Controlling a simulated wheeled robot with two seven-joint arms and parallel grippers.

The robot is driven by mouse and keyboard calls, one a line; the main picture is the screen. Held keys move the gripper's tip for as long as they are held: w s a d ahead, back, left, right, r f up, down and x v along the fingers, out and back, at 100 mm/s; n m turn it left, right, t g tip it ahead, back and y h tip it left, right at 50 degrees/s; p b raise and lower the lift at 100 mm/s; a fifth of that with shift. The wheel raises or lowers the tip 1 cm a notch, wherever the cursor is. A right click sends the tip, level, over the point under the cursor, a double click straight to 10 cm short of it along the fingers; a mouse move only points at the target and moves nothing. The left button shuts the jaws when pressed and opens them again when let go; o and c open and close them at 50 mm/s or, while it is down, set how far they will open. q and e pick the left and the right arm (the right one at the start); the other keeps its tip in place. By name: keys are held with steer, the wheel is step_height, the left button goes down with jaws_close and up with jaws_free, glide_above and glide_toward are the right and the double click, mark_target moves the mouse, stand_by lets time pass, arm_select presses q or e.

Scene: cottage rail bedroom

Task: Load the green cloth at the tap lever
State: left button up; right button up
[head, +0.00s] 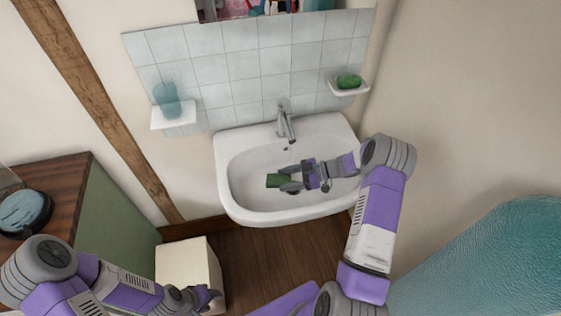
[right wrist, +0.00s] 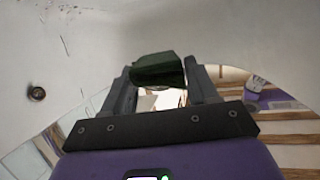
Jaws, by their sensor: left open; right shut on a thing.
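The green cloth (head: 276,181) is a small dark green piece over the white sink basin (head: 240,170). My right gripper (head: 288,181) is shut on it inside the basin area. In the right wrist view the cloth (right wrist: 157,70) sits between the two fingertips. The tap (head: 285,122) with its lever stands at the back of the sink, behind and apart from the cloth. My left gripper (head: 205,298) is open and empty, low at the front left, near a cream box.
A glass (head: 167,98) stands on a left wall shelf (head: 174,118). A green soap (head: 348,81) lies on a right wall dish (head: 350,91). A cream box (head: 187,262) stands on the floor beside a wooden-topped cabinet (head: 80,175). A teal surface (head: 490,265) is at the lower right.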

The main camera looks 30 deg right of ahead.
mark_target(287, 181)
steer(key=s+r+p, duration=0.1)
steer(key=s+a+r+p, duration=0.1)
steer(key=p, duration=0.1)
steer(key=shift+a+r, duration=0.15)
steer(key=shift+r, duration=0.05)
steer(key=shift+s+a+r+p, duration=0.35)
steer(key=shift+s+r+p, duration=0.1)
steer(key=shift+s+p, duration=0.15)
steer(key=shift+s+a+r+p, duration=0.4)
steer(key=shift+s+p, duration=0.1)
steer(key=shift+p, duration=0.1)
